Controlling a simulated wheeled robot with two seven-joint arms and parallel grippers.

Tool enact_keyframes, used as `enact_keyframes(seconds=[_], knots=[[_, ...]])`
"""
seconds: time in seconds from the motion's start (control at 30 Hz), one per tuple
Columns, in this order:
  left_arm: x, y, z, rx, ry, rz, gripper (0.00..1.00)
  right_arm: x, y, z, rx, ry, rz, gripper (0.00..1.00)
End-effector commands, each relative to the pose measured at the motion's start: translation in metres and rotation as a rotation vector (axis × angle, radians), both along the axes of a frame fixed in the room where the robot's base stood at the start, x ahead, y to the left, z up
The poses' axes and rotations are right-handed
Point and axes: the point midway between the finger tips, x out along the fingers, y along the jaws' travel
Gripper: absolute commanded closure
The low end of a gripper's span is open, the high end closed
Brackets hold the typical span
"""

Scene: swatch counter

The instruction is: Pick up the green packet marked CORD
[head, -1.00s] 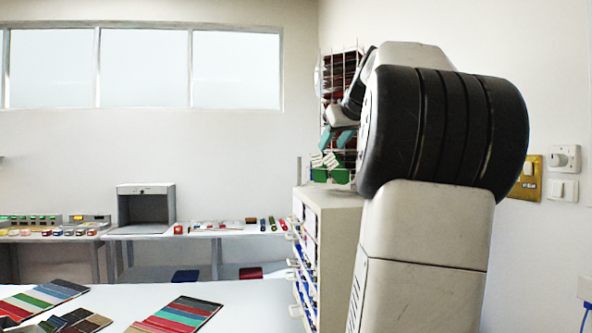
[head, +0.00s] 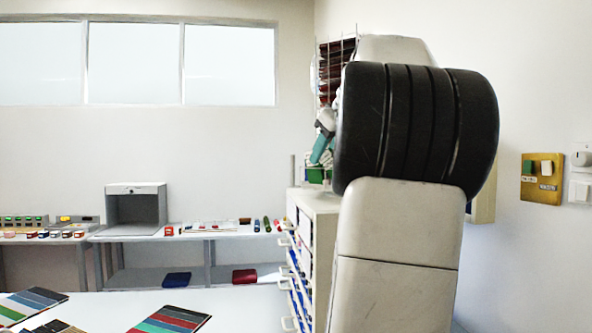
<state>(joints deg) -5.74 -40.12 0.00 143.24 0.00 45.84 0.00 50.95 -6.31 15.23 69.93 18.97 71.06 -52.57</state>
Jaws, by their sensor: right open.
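My right gripper (head: 322,148) is open, with a teal finger showing past the left side of my black and white arm. My arm hides most of it. It is in front of or above a green bin (head: 315,175) on the white drawer cabinet; I cannot tell how near. A small green piece (head: 528,167) sits beside a white one on a brass-coloured plate (head: 541,192) on the right wall. The lettering under them is too small to read. I cannot make out a green packet marked CORD. My left gripper is not in view.
The white drawer cabinet (head: 318,202) stands beside my arm, with a wire rack (head: 336,60) above it. Colour swatch cards (head: 172,322) lie on the white counter (head: 105,308) at the front. A back bench (head: 215,231) carries a grey box (head: 136,207).

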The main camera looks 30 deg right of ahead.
Motion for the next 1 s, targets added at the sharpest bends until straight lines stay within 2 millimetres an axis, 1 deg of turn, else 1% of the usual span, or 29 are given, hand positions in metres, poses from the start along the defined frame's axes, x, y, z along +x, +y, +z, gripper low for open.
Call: enact_keyframes(seconds=[0.1, 0.3, 0.33, 0.37, 0.5, 0.53, 0.87, 1.0], knots=[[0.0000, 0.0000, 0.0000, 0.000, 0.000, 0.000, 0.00, 0.0053, -0.0001, -0.0047, 0.000, -0.001, 0.000, 0.59], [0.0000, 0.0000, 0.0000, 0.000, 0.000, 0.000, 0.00, 0.0058, -0.0002, -0.0050, -0.001, -0.001, 0.000, 0.59], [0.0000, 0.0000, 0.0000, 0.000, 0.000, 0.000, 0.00, 0.0057, -0.0002, -0.0049, -0.001, -0.001, 0.000, 0.63], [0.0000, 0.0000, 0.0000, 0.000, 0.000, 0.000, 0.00, 0.0057, -0.0003, -0.0049, -0.001, -0.001, 0.000, 0.69], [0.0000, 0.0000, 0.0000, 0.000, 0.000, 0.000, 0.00, 0.0056, -0.0002, -0.0048, 0.000, -0.001, 0.000, 0.96], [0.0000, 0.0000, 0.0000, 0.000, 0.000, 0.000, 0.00, 0.0055, -0.0003, -0.0049, 0.000, -0.001, 0.000, 1.00], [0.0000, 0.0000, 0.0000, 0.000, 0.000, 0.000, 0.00, 0.0054, 0.0000, -0.0047, 0.001, 0.000, 0.001, 1.00], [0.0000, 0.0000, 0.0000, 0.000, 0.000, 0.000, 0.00, 0.0057, 0.0000, -0.0010, 0.001, 0.001, 0.001, 1.00]])
